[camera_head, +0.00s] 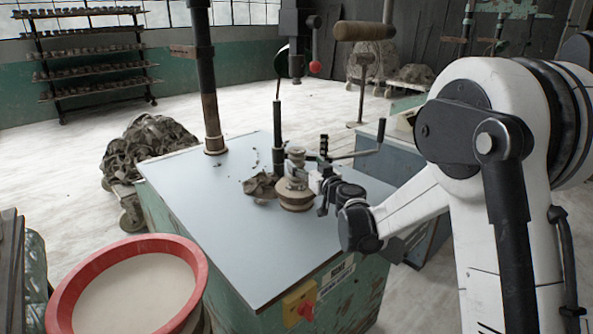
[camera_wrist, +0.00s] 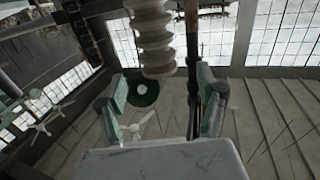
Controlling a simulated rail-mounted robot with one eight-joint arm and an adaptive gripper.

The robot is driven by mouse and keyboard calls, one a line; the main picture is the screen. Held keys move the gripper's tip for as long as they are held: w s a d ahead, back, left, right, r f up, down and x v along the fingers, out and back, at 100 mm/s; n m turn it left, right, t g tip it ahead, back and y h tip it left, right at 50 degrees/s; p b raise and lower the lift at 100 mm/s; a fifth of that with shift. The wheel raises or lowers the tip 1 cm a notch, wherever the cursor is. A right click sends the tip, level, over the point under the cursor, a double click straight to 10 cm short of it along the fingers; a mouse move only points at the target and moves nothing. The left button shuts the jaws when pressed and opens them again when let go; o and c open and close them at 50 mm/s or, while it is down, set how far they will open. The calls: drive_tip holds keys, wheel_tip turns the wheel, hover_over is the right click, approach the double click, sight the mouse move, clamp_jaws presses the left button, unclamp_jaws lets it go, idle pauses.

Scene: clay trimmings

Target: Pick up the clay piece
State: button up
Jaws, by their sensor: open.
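A grey-brown clay clump (camera_head: 261,187) lies on the grey tabletop (camera_head: 215,225) in the head view, with small crumbs around it. A ridged, pale-brown turned piece (camera_head: 295,190) stands upright just right of it, by the machine's spindle. My gripper (camera_head: 318,178) is at the right side of this ridged piece. In the wrist view the fingers of my gripper (camera_wrist: 163,102) are spread with nothing seen held. The pale ridged piece (camera_wrist: 153,38) shows beyond the fingertips there. I cannot make out the clay clump in the wrist view.
A dark upright post (camera_head: 207,100) and a thin black rod (camera_head: 278,135) rise from the tabletop. A red-rimmed tub (camera_head: 190,258) is at front left. A heap of trimmings (camera_head: 145,150) lies behind the table's left side. The tabletop's left and front are mostly clear.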

sight(297, 153)
drive_tip(key=shift+r+b+x, duration=0.15)
drive_tip(key=shift+b+x, duration=0.05)
drive_tip(key=shift+x, duration=1.65)
drive_tip(key=shift+r+b+x, duration=0.15)
drive_tip(key=shift+x, duration=1.7)
drive_tip(key=shift+w+d, duration=0.1)
drive_tip(key=shift+d, duration=0.1)
drive_tip(key=shift+c, duration=0.5)
clamp_jaws()
